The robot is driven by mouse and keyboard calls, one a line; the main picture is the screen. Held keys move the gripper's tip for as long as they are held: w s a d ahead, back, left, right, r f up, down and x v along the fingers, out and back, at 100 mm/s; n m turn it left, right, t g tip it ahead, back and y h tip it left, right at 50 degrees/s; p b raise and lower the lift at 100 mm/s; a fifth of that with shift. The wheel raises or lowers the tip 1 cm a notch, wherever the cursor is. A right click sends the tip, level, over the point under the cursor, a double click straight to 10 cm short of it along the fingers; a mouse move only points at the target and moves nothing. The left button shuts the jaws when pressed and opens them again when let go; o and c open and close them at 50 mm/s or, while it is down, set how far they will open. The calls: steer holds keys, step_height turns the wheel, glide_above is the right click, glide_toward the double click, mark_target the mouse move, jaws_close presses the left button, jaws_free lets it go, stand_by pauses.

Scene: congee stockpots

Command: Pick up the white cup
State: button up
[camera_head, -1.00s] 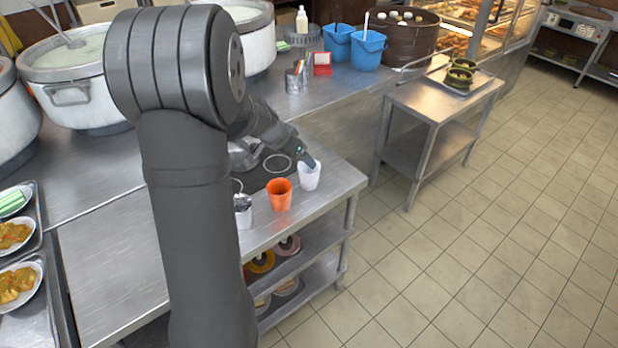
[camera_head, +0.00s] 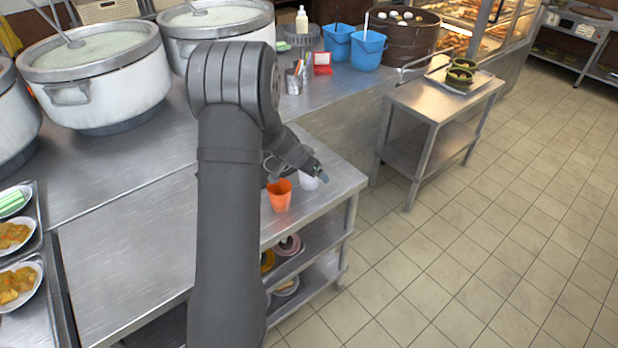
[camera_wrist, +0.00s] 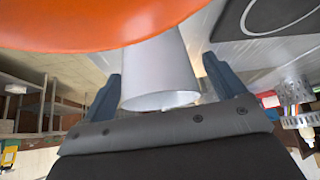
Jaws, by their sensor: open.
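The white cup (camera_head: 308,183) stands on the steel table near its right edge, partly hidden by my gripper (camera_head: 318,174). In the wrist view the white cup (camera_wrist: 160,72) sits between the two spread fingers of my gripper (camera_wrist: 161,66). The fingers are open, one on each side of the cup. A small gap shows on the right; whether the left finger touches it I cannot tell.
An orange cup (camera_head: 280,196) stands close left of the white cup; it fills the top of the wrist view (camera_wrist: 100,22). Blue buckets (camera_head: 367,50) and large stockpots (camera_head: 100,90) stand on the back counter. Open floor lies to the right.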

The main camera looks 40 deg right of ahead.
steer(key=shift+d+f, duration=0.15)
steer(key=shift+f, duration=0.1)
steer(key=c, duration=1.1)
steer(key=shift+o, duration=0.2)
steer(key=shift+r, duration=0.1)
